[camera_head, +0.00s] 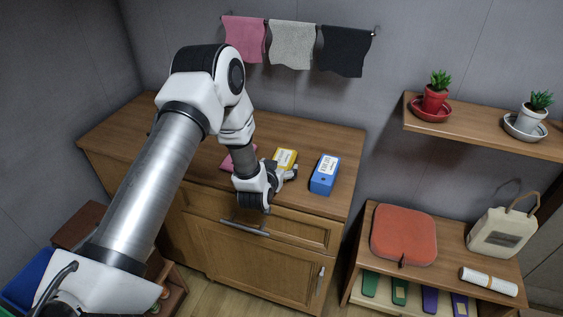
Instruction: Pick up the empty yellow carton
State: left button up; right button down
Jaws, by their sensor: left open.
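The yellow carton (286,157) lies on the wooden cabinet top, with a pale label on its upper face. My left gripper (290,172) is just in front of the carton, its fingers partly overlapping the carton's near edge in the picture. The gripper is open, and I cannot tell whether it touches the carton. The carton's lower near side is hidden by the gripper. Whether the carton is empty does not show. My right gripper is not in view.
A blue carton (325,174) stands right of the yellow one. A pink item (228,163) lies left, partly behind my arm. Cloths (292,45) hang from a rail above. A lower shelf at right holds a red cushion-like item (403,234) and a white bag (500,236).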

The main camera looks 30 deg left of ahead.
pick_arm(q)
jog(key=shift+w+a+f, duration=0.2)
jog(key=shift+w+f, duration=0.15)
jog(key=shift+w, duration=0.25)
jog(key=shift+s+d+r, duration=0.1)
jog(key=shift+s+r, duration=0.05)
jog(key=shift+r, duration=0.05)
jog(key=c, duration=0.9)
